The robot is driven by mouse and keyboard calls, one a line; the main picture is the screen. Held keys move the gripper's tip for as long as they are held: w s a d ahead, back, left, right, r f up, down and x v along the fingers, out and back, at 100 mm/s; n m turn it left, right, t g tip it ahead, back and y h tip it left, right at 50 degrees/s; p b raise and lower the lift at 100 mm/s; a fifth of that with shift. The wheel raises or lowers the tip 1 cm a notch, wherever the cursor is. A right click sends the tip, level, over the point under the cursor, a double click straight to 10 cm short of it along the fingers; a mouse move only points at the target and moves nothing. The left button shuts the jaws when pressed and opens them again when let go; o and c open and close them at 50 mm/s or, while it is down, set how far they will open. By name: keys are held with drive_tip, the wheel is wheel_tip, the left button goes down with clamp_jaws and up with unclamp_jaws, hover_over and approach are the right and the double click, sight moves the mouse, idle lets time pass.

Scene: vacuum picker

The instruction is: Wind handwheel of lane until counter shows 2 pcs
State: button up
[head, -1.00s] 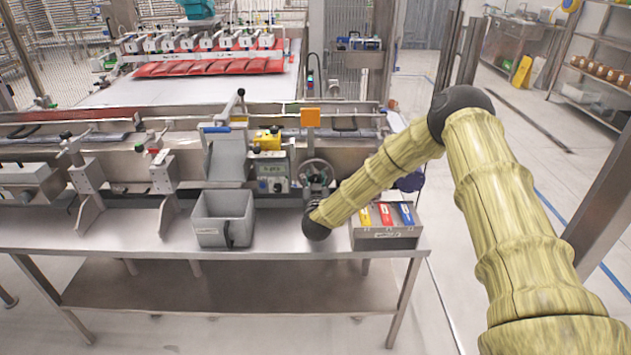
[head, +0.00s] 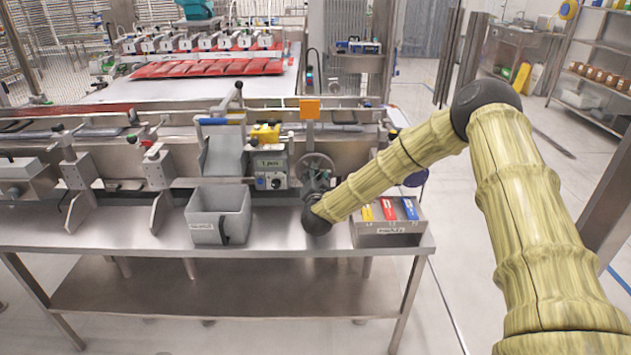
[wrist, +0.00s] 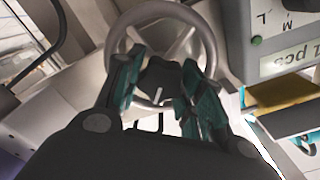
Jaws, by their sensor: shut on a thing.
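The grey handwheel (head: 318,163) stands on the machine's front, right of the counter box (head: 268,168). In the wrist view the handwheel (wrist: 208,42) is a ring behind my fingers. My gripper (wrist: 158,84) is shut on the dark handwheel knob (wrist: 158,76), with one teal-padded finger on each side. In the head view my gripper (head: 317,188) is small and partly hidden by my wrist. The counter display (wrist: 298,60) appears tilted in the wrist view and reads 1 pcs.
A grey bin (head: 218,228) stands on the bench left of my wrist. A grey box with yellow, red and blue items (head: 388,236) stands close to its right. The steel bench front edge (head: 290,252) runs below. A yellow part (head: 264,135) sits above the counter.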

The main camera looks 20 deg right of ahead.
drive_tip(key=shift+d+r+m+b, duration=0.15)
drive_tip(key=shift+m+b, duration=0.15)
drive_tip(key=shift+m, duration=0.2)
drive_tip(key=o, duration=1)
drive_tip(key=shift+s+a, duration=0.2)
drive_tip(key=shift+s, duration=0.2)
drive_tip(key=v, duration=1.1)
